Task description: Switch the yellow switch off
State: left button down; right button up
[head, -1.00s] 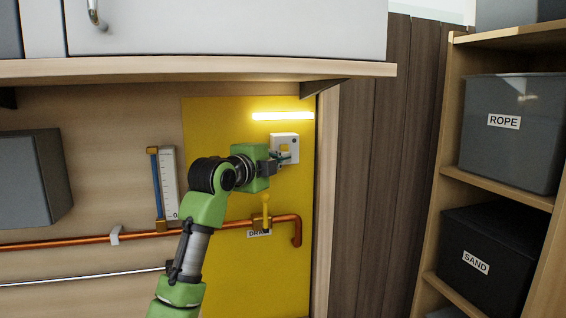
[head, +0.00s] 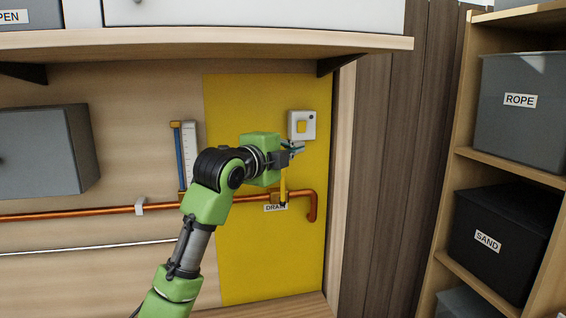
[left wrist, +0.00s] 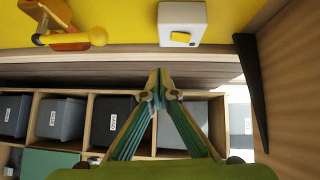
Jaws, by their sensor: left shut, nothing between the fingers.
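The yellow switch (head: 302,127) is a yellow rocker in a white box (head: 309,119) on the yellow panel, right of its middle. In the left wrist view the white box (left wrist: 173,14) is at the top, with the yellow rocker (left wrist: 181,37) near its lower edge. My left gripper (head: 299,148) is just below the switch in the head view; in the left wrist view its closed fingertips (left wrist: 159,76) appear below the box with a gap between. It is shut and empty. My right gripper is not in view.
A yellow lever (head: 283,187) on a copper pipe (head: 230,199) hangs just below my left gripper, by a DRAIN label. A shelf (head: 230,42) overhangs the panel. A grey box (head: 40,150) is at left. Shelves with ROPE (head: 520,120) and SAND (head: 490,235) bins stand at right.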

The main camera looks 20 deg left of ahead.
pick_arm(q)
jog(key=v, duration=0.2)
jog(key=b+v, duration=0.1)
jog(key=v, duration=0.2)
jog(key=shift+s+f, duration=0.3)
jog(key=shift+s, duration=0.05)
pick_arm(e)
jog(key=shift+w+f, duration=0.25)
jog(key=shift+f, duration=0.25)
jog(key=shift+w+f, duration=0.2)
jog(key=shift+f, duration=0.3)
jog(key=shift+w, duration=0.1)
